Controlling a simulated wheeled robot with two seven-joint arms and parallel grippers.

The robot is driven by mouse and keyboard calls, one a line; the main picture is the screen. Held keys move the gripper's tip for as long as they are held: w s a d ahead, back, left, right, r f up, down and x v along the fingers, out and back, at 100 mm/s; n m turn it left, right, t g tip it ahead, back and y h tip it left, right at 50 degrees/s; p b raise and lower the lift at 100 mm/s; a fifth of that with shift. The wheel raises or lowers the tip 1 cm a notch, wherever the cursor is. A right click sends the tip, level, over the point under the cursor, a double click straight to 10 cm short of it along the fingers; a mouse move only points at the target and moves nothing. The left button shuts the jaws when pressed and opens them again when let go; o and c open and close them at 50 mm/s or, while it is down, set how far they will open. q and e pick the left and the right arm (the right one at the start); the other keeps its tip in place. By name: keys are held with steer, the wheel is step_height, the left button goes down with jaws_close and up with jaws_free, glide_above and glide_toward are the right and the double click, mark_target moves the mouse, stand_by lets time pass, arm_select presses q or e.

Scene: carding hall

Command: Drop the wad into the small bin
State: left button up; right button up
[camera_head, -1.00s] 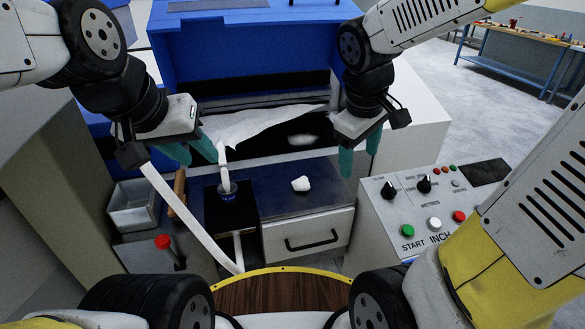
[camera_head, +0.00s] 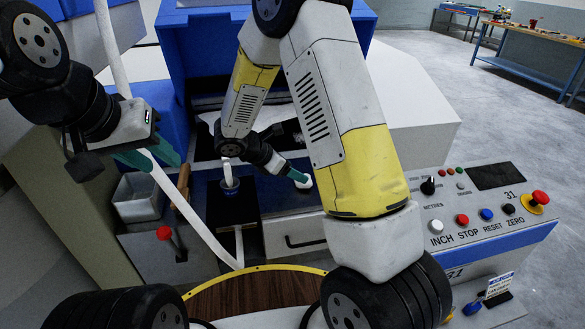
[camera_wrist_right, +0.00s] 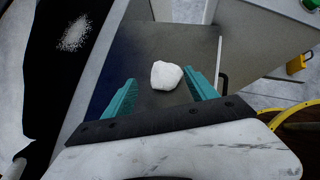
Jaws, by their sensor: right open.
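The wad (camera_wrist_right: 166,75) is a small white lump on the dark top of the drawer unit. It lies between the teal fingertips of my right gripper (camera_wrist_right: 160,80), which is open, with a gap on either side. In the head view the wad (camera_head: 305,183) shows only in part beside a teal finger. My right arm hides much around it. The small bin (camera_head: 139,210) looks like the grey open-topped metal box at the left. My left gripper (camera_head: 160,160) is above and near this bin, its fingers apart and empty.
A white strip (camera_head: 190,215) runs down past the bin. A red-knobbed lever (camera_head: 165,234) stands before it. The control panel (camera_head: 475,210) is at right.

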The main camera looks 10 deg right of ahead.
steer(key=x, duration=0.6)
steer(key=shift+s+f, duration=0.1)
steer(key=shift+s, duration=0.1)
jaws_close()
